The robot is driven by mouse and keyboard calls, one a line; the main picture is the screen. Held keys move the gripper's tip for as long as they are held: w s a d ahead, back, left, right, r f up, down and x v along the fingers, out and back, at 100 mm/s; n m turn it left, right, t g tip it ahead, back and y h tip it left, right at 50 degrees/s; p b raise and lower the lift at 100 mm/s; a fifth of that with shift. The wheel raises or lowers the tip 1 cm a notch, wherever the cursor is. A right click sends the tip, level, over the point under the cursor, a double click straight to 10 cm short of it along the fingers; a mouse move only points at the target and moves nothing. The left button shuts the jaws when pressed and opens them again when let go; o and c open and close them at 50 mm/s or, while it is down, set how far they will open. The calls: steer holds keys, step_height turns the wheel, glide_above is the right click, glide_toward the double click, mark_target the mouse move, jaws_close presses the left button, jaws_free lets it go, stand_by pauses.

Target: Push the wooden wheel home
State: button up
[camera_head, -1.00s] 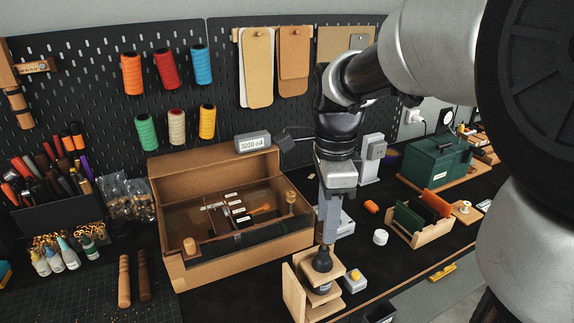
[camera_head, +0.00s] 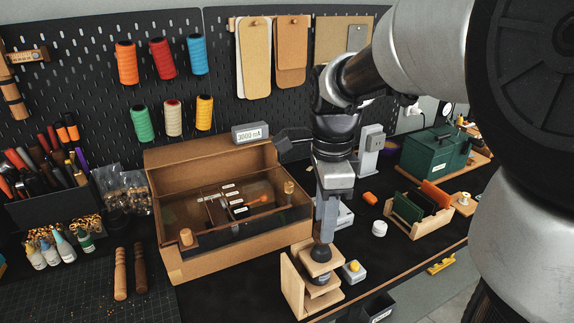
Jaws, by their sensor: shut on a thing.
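A small wooden press frame (camera_head: 291,283) stands upright near the front edge of the bench. A dark round-headed tool (camera_head: 321,253) sits upright through its top plate, with a dark lower part showing beneath. My gripper (camera_head: 323,238) points straight down and is shut on the top of this tool; the exact contact is hard to see. I cannot tell for sure whether this is the task's wheel.
A cardboard-brown box (camera_head: 235,255) with a clear front stands left of the press. A white round tub (camera_head: 379,228), a wooden rack (camera_head: 413,231) and a green case (camera_head: 436,155) lie further right.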

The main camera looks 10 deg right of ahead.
steer(key=o, duration=1.1)
steer(key=shift+o, duration=0.2)
step_height(320, 180, up, 17)
steer(key=p, duration=0.2)
steer(key=shift+r, duration=0.2)
